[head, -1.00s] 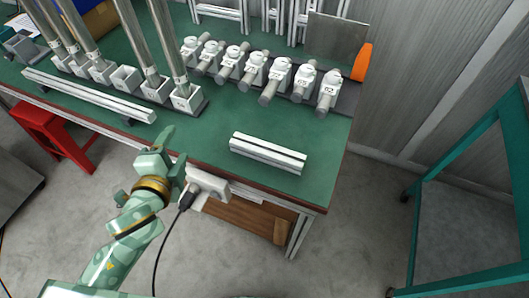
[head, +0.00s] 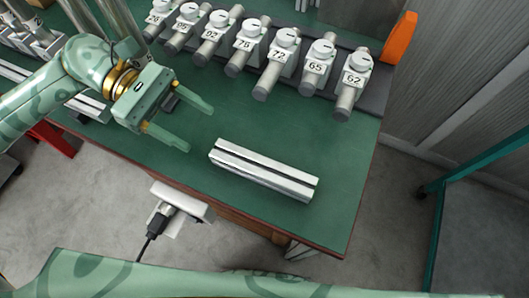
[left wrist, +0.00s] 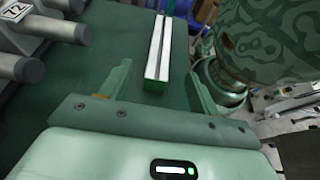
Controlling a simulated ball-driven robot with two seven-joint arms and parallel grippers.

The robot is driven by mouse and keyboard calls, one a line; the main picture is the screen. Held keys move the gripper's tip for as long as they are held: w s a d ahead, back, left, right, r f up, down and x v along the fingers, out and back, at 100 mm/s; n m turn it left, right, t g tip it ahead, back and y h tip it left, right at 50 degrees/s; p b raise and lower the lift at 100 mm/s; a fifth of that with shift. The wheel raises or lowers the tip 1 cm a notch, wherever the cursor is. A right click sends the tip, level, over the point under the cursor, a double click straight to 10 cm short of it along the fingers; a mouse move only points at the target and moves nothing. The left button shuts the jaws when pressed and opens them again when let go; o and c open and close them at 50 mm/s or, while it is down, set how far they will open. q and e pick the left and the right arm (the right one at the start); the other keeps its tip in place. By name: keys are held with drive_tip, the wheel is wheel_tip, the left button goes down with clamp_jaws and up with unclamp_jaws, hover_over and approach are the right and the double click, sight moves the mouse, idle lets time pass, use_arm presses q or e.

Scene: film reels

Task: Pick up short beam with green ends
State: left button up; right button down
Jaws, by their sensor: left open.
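A short silver beam (head: 262,170) with lengthwise grooves lies flat near the front right of the green table. In the left wrist view the beam (left wrist: 158,45) points away from me, and its near end looks dark green. In the head view I cannot make out the colour of its ends. My left gripper (head: 198,129) is open and empty, left of the beam, with its fingers pointing towards it. In the left wrist view the beam appears between the two fingers, apart from both. My right gripper is not in view.
A row of numbered valve-like fittings (head: 270,60) stands along the back, with an orange part (head: 399,38) at its right end. A longer beam (head: 88,106) lies at left, partly behind my arm. A power strip (head: 182,201) hangs at the front edge. Table around the short beam is clear.

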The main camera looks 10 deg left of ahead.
use_arm(q)
approach(255, 163)
drive_tip(key=shift+b+x, duration=0.3)
drive_tip(key=shift+x, duration=0.7)
drive_tip(key=b+x, duration=0.1)
drive_tip(key=x, duration=0.4)
drive_tip(key=shift+d+f, duration=0.2)
drive_tip(key=shift+d, duration=0.05)
drive_tip(key=c, duration=1.3)
drive_tip(key=shift+r, duration=0.15)
